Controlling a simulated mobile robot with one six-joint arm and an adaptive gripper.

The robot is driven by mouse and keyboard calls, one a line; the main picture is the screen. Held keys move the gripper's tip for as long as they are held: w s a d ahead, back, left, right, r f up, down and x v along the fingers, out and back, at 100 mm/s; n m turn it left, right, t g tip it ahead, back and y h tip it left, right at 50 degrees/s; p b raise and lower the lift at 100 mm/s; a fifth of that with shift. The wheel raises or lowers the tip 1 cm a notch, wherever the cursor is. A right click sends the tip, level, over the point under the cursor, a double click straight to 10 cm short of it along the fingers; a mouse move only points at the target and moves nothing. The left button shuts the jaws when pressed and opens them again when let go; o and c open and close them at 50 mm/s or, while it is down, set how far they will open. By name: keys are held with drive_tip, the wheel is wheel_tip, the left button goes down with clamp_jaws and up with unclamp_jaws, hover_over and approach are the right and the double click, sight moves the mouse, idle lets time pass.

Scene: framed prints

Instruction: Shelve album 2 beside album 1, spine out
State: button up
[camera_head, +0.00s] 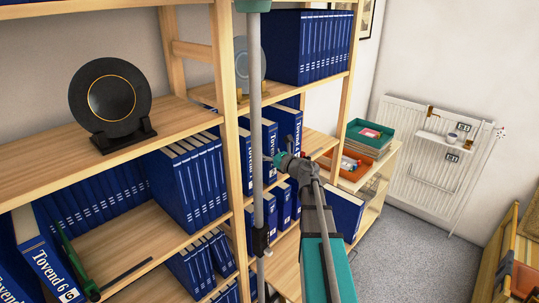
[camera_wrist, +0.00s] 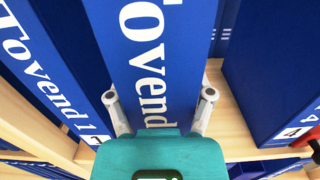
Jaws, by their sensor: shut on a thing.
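My gripper (camera_wrist: 160,96) is shut on a blue album (camera_wrist: 165,40), one finger on each side. Its spine, with white "Tovend" lettering, faces the wrist camera; my teal gripper body hides its number. Album 1 (camera_wrist: 45,80), blue with "Tovend 1" on its spine, stands close to its left in the wrist view. In the head view my gripper (camera_head: 281,158) is at the middle bay of the shelf, where the held album (camera_head: 269,138) shows partly behind my arm. I cannot tell whether the held album rests on the board.
Album 4 (camera_wrist: 275,75) stands to the right of the held album, with a gap showing bare wooden board (camera_wrist: 222,120). A wooden shelf post (camera_head: 228,110) rises left of my arm. A black plate on a stand (camera_head: 110,92) sits on the left bay's board.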

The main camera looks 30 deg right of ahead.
drive_tip(key=shift+w+a+f+b, duration=0.2)
drive_tip(key=shift+w+f+b, duration=0.15)
drive_tip(key=shift+w, duration=0.15)
drive_tip(key=shift+w+a+f+b, duration=0.15)
drive_tip(key=shift+w+f+b, duration=0.15)
drive_tip(key=shift+w, duration=0.15)
drive_tip(key=o, duration=1.3)
drive_tip(key=r+p+v, duration=0.2)
drive_tip(key=r+v, duration=0.1)
drive_tip(key=v, duration=2.3)
drive_tip(key=shift+r+p, duration=0.15)
drive_tip(key=shift+p, duration=0.2)
